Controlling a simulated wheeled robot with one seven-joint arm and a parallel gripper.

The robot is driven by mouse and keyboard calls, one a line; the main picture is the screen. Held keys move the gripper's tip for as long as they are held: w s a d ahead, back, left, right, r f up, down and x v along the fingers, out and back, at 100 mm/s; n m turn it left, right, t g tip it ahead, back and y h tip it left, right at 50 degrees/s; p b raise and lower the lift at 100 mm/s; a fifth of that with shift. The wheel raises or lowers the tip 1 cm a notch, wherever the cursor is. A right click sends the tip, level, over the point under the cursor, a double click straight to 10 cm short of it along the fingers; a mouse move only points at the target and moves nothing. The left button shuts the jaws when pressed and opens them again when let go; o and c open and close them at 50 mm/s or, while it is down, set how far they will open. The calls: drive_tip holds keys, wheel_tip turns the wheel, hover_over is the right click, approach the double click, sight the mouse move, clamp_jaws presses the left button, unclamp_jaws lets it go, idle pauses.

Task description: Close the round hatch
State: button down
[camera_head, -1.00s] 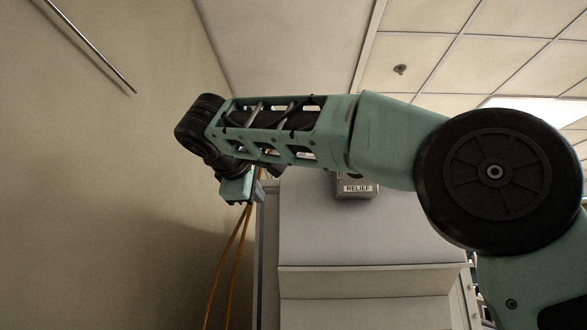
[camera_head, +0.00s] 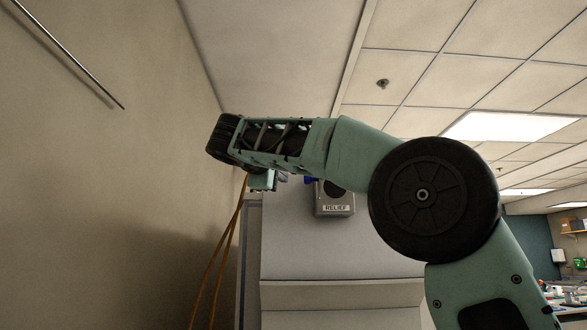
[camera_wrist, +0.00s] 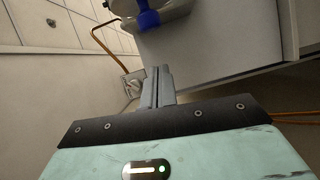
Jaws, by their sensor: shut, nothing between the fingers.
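No round hatch can be made out for certain. A pale rounded fitting (camera_wrist: 172,10) with a blue part (camera_wrist: 148,16) is cut off by the top edge of the wrist view; I cannot tell whether it belongs to the hatch. My gripper (camera_wrist: 158,70) is shut and empty, its fingers pointing towards the area below that fitting. In the head view my arm reaches left across the front of a pale cabinet (camera_head: 340,250), and its end hides part of what lies behind. The fingers are not clear there.
A grey box marked RELIEF (camera_head: 334,208) sits on the cabinet, close to my forearm. Orange cables (camera_head: 217,265) hang left of the cabinet beside a beige wall (camera_head: 90,200). A thin metal rod (camera_head: 70,55) is at upper left. A workbench area shows at far right.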

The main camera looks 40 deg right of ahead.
drive_tip(key=shift+s+d+f+p, duration=0.15)
drive_tip(key=shift+s+d+p, duration=0.15)
drive_tip(key=shift+s+d, duration=0.95)
drive_tip(key=shift+s+a, duration=0.1)
